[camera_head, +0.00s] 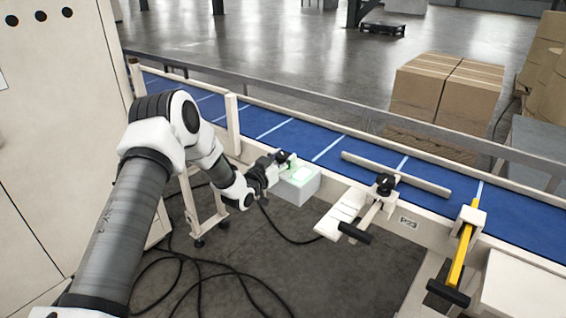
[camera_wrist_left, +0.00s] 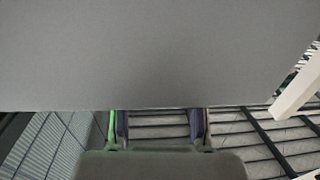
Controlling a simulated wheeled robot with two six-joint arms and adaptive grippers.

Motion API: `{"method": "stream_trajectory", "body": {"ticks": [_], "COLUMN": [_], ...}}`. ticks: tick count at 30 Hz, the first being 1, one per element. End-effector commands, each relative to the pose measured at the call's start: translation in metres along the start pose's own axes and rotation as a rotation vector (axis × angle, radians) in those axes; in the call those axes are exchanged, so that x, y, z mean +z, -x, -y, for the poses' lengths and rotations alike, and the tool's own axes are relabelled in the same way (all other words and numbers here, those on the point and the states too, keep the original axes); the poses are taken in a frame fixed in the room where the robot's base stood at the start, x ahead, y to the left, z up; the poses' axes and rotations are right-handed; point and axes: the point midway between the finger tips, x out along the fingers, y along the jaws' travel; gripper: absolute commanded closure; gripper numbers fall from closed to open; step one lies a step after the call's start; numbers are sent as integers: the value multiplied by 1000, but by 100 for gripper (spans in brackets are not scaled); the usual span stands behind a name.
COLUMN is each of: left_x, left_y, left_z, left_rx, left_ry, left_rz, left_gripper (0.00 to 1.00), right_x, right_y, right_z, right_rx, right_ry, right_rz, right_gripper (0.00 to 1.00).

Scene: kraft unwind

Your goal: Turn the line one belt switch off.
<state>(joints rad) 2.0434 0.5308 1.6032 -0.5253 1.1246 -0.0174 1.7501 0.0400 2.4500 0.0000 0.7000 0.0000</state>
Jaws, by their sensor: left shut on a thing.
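The line one belt switch shows as a pale box (camera_head: 300,186) with a green glow on its top, fixed to the near side of the blue conveyor. My left gripper (camera_head: 284,163) is at the top of this box, shut on its switch. The switch lever itself is hidden by the fingers, so its position cannot be told. In the left wrist view my left gripper (camera_wrist_left: 160,125) shows two dark fingers with a gap between them. Green light falls on the left finger. A plain grey surface (camera_wrist_left: 160,55) covers the upper half of that view. My right gripper is out of view.
The blue conveyor belt (camera_head: 330,147) runs across behind the box, with a metal rail (camera_head: 300,96) beyond. A black-handled bracket (camera_head: 357,233) and a yellow lever (camera_head: 461,254) stand to the right. Cables (camera_head: 190,268) lie on the floor mat. Cardboard boxes (camera_head: 445,92) stand beyond the belt.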

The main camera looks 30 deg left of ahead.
Motion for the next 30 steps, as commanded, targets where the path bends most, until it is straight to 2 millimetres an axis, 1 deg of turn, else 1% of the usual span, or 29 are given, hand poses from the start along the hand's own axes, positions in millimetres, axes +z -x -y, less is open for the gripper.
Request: {"method": "stream_trajectory", "body": {"ticks": [1,3,18,24,30], "left_x": [1,2,2,2,1], "left_y": [0,0,-1,-1,-1], "left_z": [3,3,2,1,0], "left_rx": [38,105,573,723,822], "left_ry": [-1,-2,-7,-6,-5], "left_rz": [-7,-7,-5,-4,-3], "left_gripper": [92,92,92,92,92], "right_x": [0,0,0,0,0], "right_y": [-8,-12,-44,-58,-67], "right_z": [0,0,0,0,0], "right_rx": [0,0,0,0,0], "right_ry": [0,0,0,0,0], "right_rz": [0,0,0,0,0], "right_gripper": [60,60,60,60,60]}}
